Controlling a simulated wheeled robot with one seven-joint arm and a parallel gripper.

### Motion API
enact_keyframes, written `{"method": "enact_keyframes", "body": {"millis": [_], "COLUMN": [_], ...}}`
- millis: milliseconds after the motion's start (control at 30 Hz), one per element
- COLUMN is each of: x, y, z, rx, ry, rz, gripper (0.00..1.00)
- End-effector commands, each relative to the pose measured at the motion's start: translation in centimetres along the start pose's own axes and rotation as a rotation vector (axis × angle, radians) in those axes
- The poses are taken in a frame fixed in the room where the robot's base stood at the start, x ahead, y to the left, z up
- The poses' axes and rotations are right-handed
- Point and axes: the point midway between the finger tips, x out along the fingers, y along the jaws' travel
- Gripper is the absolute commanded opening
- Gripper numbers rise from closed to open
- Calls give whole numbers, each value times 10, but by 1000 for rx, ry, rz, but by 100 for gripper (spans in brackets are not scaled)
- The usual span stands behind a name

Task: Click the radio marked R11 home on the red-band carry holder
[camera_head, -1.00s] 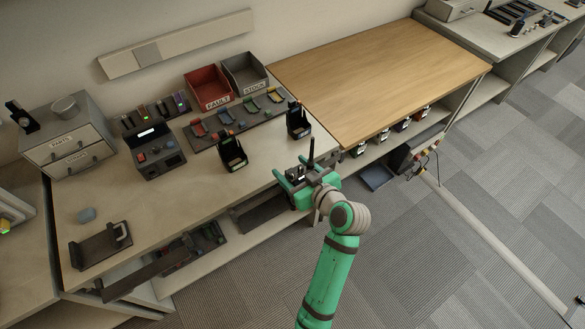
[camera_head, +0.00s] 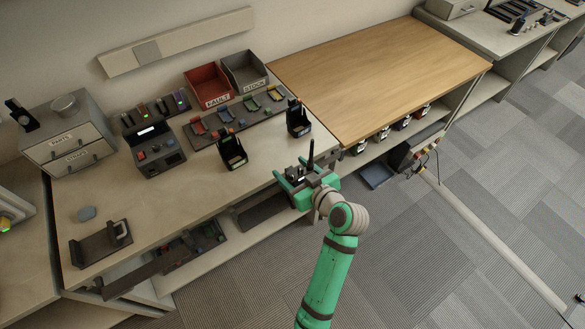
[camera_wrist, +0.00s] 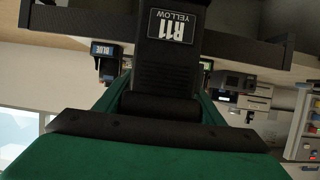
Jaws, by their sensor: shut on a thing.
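The radio marked R11, with a label also reading YELLOW, is a dark block (camera_wrist: 168,60) in front of my gripper in the wrist view. In the head view its black antenna (camera_head: 311,152) points up. My gripper (camera_head: 297,180) is shut on it, in the air by the desk's front edge. A black holder (camera_wrist: 104,50) marked BLUE shows in the wrist view.
Two black upright units (camera_head: 233,152) and (camera_head: 299,120) stand on the desk. Behind them are a mat with coloured cradles (camera_head: 228,131), a red FAULT bin (camera_head: 207,88) and a grey STOCK bin (camera_head: 244,74). The wooden tabletop (camera_head: 375,75) is clear.

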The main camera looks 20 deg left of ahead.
Motion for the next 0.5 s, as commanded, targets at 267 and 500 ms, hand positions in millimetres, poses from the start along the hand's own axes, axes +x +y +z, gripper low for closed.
{"method": "enact_keyframes", "body": {"millis": [267,500], "x": [1,3], "y": [0,0], "z": [4,7], "rx": [1,0], "ry": [1,2], "rz": [1,0], "gripper": [27,27]}}
